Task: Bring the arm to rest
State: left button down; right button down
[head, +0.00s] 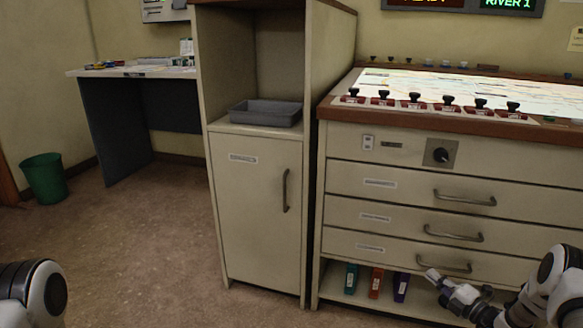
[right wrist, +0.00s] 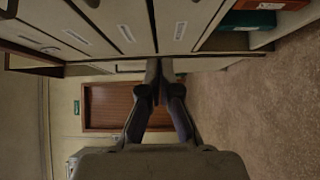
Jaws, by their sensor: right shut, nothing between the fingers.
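My right gripper (head: 432,275) is in the lower right of the head view, in front of the lowest drawer and the open shelf of the console (head: 400,168). It is shut and empty. In the right wrist view its fingers (right wrist: 159,68) meet at the tips, with the console's drawer fronts (right wrist: 120,28) beyond them. I cannot tell whether the fingertips touch the console. Part of my left arm (head: 32,293) shows at the lower left of the head view; its gripper is out of view.
Green, red and purple binders (head: 375,283) stand on the console's bottom shelf. A cabinet (head: 255,215) with a grey tray (head: 265,112) stands left of the console. A desk (head: 115,130) and green bin (head: 44,178) are farther left. The floor (head: 150,245) in front is clear.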

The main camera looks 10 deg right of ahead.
jog(key=w+a+f+g+y, duration=0.1)
jog(key=w+a, duration=0.1)
jog(key=a, duration=0.8)
jog(key=w+a+f+g+y, duration=0.1)
jog(key=a+y, duration=0.1)
jog(key=a, duration=0.8)
jog(key=s+a+f+m+g+h, duration=0.1)
jog(key=s+a+f+m+g, duration=0.1)
jog(key=s+a+f+m, duration=0.3)
jog(key=s+a+f+g+h, duration=0.1)
jog(key=s+a+f+g, duration=0.15)
jog(key=a, duration=0.35)
jog(key=s+a+f+m+g+h, duration=0.1)
jog(key=s+a+f+m+g, duration=0.15)
jog(key=s, duration=0.35)
jog(key=s+a+f+m+g+h, duration=0.1)
jog(key=s+m+g, duration=0.15)
jog(key=s, duration=0.35)
jog(key=s+d+m+g+h, duration=0.35)
jog(key=s+m+g, duration=0.45)
jog(key=s, duration=1.1)
notch_tip(320, 180, up, 35)
jog(key=m+t+p, duration=0.2)
jog(key=m+p, duration=0.1)
jog(key=p, duration=3.2)
jog(key=shift+w+d, duration=0.3)
jog(key=shift+d, duration=0.1)
